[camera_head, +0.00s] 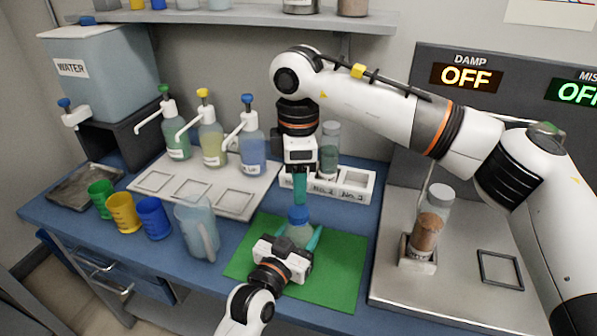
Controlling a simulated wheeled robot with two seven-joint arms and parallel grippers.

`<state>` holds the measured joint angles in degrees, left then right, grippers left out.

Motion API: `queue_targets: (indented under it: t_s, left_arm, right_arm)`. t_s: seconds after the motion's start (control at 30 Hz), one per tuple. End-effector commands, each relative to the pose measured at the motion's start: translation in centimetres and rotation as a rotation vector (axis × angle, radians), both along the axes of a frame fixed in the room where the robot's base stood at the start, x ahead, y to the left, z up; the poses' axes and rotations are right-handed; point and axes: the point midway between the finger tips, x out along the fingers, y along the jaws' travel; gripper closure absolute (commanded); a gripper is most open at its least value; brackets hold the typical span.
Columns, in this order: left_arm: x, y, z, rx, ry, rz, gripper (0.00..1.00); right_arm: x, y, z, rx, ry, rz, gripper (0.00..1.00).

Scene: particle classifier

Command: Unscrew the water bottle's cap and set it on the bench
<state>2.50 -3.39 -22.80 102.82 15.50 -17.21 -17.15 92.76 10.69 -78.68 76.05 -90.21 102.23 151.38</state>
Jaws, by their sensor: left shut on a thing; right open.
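The water bottle (299,234) stands upright on the green mat (340,268), its blue cap (298,214) on top. My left gripper (299,240) is shut on the bottle's body from the front, with teal fingers on either side and its housing hiding the lower part. My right gripper (300,188) points down above the cap. Its teal fingers end a little above the cap or close to it; the exact gap is hard to tell. They overlap in this view, and no thing shows between them. The blue bench (245,237) is bare left of the mat.
A clear pitcher (197,228) and green, yellow and blue cups (122,212) stand left. A numbered rack (355,186) is behind my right gripper. A machine with a brown-filled jar (428,231) is right.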

Motion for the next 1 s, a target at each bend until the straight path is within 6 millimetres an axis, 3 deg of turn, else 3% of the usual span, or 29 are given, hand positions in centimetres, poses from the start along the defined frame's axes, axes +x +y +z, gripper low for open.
queue_targets:
  t_s: [0.4,0.8,1.0]
  left_arm:
    - [0.0,0.0,-0.1,0.0,0.001,0.0,1.0]
    - [0.0,0.0,0.0,0.0,0.001,0.0,1.0]
    - [0.0,0.0,0.0,0.0,0.001,0.0,1.0]
  right_arm:
    - [-0.1,0.0,-6.0,0.0,0.003,0.003,0.46]
    - [0.0,0.0,-6.9,0.0,0.0,0.004,0.46]
    - [0.0,0.0,-6.8,0.0,0.0,0.004,0.77]
